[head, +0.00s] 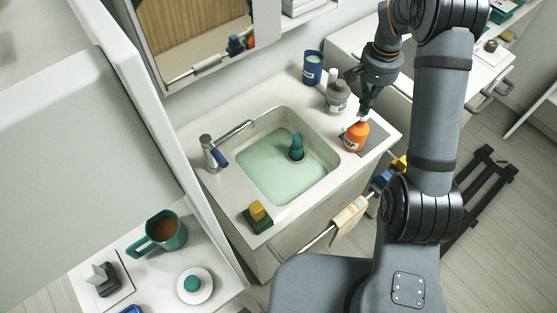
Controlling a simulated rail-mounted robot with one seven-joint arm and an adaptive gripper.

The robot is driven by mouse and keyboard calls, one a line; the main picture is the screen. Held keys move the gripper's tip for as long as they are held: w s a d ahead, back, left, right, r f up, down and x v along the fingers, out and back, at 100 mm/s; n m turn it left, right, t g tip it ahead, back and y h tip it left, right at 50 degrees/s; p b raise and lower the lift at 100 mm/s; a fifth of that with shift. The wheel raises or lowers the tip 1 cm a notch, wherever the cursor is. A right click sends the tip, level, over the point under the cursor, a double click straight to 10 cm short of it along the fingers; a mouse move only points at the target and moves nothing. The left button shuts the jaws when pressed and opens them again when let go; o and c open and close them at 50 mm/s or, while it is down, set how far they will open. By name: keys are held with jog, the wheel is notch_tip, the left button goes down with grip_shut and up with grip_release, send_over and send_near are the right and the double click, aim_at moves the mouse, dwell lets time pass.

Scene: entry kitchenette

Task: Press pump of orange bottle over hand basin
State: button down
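The orange bottle (355,137) with a dark label stands upright on a dark mat at the right end of the counter, beside the hand basin. My gripper (364,112) points down just above the bottle's white pump top. It partly hides the pump, and I cannot tell whether it touches it. The finger opening is too small to judge. The hand basin (262,192) is left of the bottle, with a pale green bottom that looks like water. A teal object (296,147) stands in the basin near its right side.
A grey bottle (337,97) and a blue cup (312,68) stand behind the orange bottle. The faucet (213,152) is at the basin's left. A yellow and green sponge (258,215) lies at the front. A towel (349,217) hangs on the front rail. A mirror cabinet is above.

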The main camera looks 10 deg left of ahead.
jog(key=shift+f+b, duration=1.1)
jog(key=shift+f, duration=0.25)
jog(key=shift+r, duration=0.1)
jog(key=shift+r+p, duration=1.4)
jog(key=shift+r, duration=0.3)
jog(key=shift+r+p, duration=2.3)
jog(key=shift+r, duration=0.7)
